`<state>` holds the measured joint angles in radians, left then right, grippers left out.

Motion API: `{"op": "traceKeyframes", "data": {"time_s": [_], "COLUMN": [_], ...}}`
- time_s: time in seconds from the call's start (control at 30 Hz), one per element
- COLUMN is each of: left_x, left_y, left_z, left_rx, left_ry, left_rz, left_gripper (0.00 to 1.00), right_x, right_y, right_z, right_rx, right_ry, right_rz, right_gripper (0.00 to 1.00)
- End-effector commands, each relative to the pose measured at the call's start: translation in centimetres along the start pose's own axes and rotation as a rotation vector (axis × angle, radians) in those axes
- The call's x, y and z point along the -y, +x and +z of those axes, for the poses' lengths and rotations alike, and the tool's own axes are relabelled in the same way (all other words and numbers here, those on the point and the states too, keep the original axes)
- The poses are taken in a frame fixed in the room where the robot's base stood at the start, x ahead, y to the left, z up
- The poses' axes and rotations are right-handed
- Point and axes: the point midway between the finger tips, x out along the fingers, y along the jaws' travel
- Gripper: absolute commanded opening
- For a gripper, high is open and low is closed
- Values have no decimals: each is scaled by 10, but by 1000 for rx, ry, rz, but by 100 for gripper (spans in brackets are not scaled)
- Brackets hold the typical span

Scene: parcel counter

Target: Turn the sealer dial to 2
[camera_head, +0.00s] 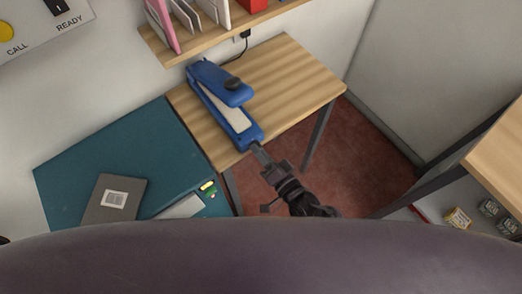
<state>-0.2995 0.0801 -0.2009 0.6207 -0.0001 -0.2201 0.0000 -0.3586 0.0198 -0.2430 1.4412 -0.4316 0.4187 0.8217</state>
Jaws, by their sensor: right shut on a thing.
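The blue sealer (208,76) stands on the small wooden table, its long upper arm raised over a pale strip. A dark round knob shows on top of the arm. My right gripper (259,152) reaches the near end of the sealer's base from below right. It is shut on a small part there, apparently the sealer dial. The dial is hidden by the fingers, and its numbers and setting cannot be read. My left gripper is not in view.
The wooden table (290,68) is clear right of the sealer. A shelf (235,29) with upright items overhangs its back. A teal counter (80,158) at left holds a grey parcel (113,198). Another wooden top (504,150) stands at right, with small boxes (457,218) below.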

Motion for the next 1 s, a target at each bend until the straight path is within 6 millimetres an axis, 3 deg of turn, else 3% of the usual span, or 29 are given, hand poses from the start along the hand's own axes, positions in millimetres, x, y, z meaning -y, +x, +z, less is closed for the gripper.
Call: {"op": "traceKeyframes", "data": {"time_s": [0.6, 0.63, 0.77, 1.0], "left_x": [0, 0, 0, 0], "left_y": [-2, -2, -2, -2], "left_z": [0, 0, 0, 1], "left_rx": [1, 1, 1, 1], "left_ry": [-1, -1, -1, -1], "left_rz": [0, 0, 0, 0], "left_gripper": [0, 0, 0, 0], "right_x": [0, 0, 0, 0], "right_y": [0, 0, 0, 0], "right_z": [0, 0, 0, 0], "right_rx": [1, 1, 1, 1], "right_ry": [41, 41, 40, 39], "right_rz": [-1, -1, 0, 0], "right_gripper": [5, 32, 49, 50]}}
